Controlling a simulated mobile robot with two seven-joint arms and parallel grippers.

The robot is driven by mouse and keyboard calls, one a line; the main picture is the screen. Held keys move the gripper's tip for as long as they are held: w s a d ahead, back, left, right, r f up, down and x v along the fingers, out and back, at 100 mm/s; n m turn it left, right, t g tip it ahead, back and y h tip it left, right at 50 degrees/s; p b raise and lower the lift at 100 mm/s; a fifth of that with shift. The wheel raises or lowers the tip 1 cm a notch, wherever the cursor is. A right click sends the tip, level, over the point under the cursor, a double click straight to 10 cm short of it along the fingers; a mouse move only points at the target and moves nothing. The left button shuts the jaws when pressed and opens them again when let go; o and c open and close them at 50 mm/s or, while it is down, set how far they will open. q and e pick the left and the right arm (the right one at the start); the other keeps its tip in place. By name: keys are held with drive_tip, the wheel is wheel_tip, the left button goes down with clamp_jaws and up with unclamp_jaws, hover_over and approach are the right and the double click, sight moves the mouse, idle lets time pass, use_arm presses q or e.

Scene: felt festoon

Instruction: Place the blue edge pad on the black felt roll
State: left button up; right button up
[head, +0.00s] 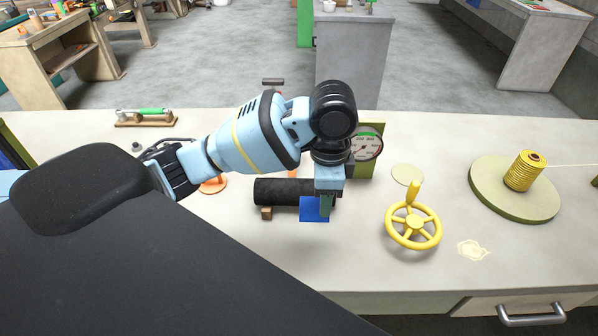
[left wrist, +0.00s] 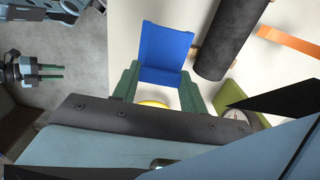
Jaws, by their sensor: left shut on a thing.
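My left gripper (head: 325,205) points down in the middle of the bench, shut on the blue edge pad (head: 311,209). In the left wrist view the pad (left wrist: 165,50) sits between the two green fingers (left wrist: 157,84). The black felt roll (head: 280,191) lies sideways on wooden supports (head: 266,213). The pad is at the near side of the roll's right end; in the left wrist view the roll (left wrist: 228,40) is beside it with a narrow gap. The gripper hides part of the roll's right end. My right gripper (left wrist: 50,72) shows at the left wrist view's left edge, its fingers apart and empty.
A dial gauge on a green plate (head: 366,149) stands behind the gripper. A yellow handwheel (head: 413,222) is to the right, and a yellow spool (head: 525,170) on a round base is farther right. An orange piece (head: 213,185) lies left of the roll. The bench front is clear.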

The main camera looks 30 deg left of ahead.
use_arm(q)
drive_tip(key=w+a, duration=0.2)
drive_tip(key=a, duration=0.1)
drive_tip(key=w+a, duration=0.3)
drive_tip(key=w+a+f, duration=0.1)
drive_tip(key=w+a, duration=0.2)
drive_tip(key=a, duration=0.1)
drive_tip(key=shift+f, duration=1.85)
drive_tip(key=shift+f, duration=0.3)
drive_tip(key=o, duration=0.9)
drive_tip(key=shift+o, duration=0.2)
wheel_tip(320, 180, up, 13)
drive_tip(key=shift+f, duration=0.2)
